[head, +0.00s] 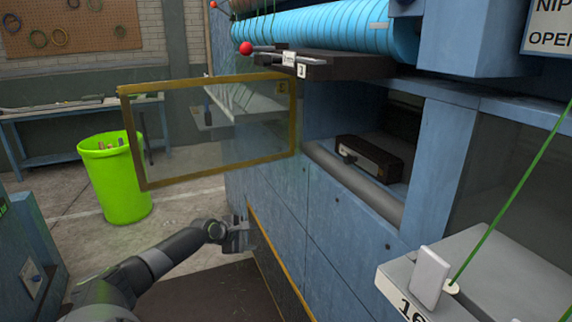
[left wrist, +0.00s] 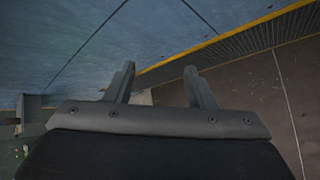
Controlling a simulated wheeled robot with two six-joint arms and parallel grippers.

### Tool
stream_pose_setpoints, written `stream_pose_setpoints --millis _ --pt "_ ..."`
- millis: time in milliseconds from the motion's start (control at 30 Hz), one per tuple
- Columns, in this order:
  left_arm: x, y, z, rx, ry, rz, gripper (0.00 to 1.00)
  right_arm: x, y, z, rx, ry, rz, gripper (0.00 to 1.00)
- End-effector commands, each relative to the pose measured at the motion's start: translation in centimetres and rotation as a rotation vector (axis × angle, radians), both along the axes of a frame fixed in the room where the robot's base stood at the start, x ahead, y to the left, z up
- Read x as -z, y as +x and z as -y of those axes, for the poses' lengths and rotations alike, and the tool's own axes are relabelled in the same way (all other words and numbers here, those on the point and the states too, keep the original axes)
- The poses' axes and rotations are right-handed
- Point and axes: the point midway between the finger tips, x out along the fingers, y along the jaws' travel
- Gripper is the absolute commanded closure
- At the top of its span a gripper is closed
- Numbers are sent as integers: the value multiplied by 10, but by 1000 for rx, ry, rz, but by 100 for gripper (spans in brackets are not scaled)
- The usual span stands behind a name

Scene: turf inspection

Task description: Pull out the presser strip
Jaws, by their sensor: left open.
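A dark strip with a white end label (head: 325,66) juts out under the blue roll at the top of the machine. A shorter dark block with a pale front plate (head: 370,158) sits inside the open recess, behind a grey roller. I cannot tell for certain which of the two is the presser strip. My left gripper (head: 241,238) is low beside the blue machine front, well below both, and apart from them. In the left wrist view its two fingers (left wrist: 162,84) are spread with nothing between them. My right gripper does not show.
A see-through door with a yellow frame (head: 290,130) stands swung open left of the recess. The blue machine front (head: 320,215) is close to my left gripper. A green bin (head: 115,185) stands on the floor at left. A grey ledge (head: 500,265) is at lower right.

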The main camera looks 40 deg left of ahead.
Motion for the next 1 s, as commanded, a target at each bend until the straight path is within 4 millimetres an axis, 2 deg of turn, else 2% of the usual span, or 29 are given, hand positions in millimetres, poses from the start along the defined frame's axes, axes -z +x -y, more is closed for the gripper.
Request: stream_pose_setpoints --millis 33,100,167,200,300,400,500,600,767,1000 --pt "-44 15 3 -19 -85 51 51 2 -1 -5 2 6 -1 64" --pt "-100 30 15 -46 -239 103 51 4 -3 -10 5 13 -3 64" --pt "-148 39 29 -63 -375 134 51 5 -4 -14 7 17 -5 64" --pt "-178 42 40 -69 -463 146 51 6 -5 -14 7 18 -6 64" --pt "-245 44 71 -77 -671 144 51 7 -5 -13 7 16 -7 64" --pt "-295 39 100 -82 -838 113 51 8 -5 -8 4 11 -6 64" --pt "-327 31 123 -89 -955 71 51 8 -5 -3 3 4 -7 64" --pt "-344 26 137 -97 -1023 41 51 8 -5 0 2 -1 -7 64" --pt "-351 26 144 -98 -1057 27 51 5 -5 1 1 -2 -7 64" --pt "-346 40 150 -97 -1060 29 51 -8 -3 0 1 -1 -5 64"
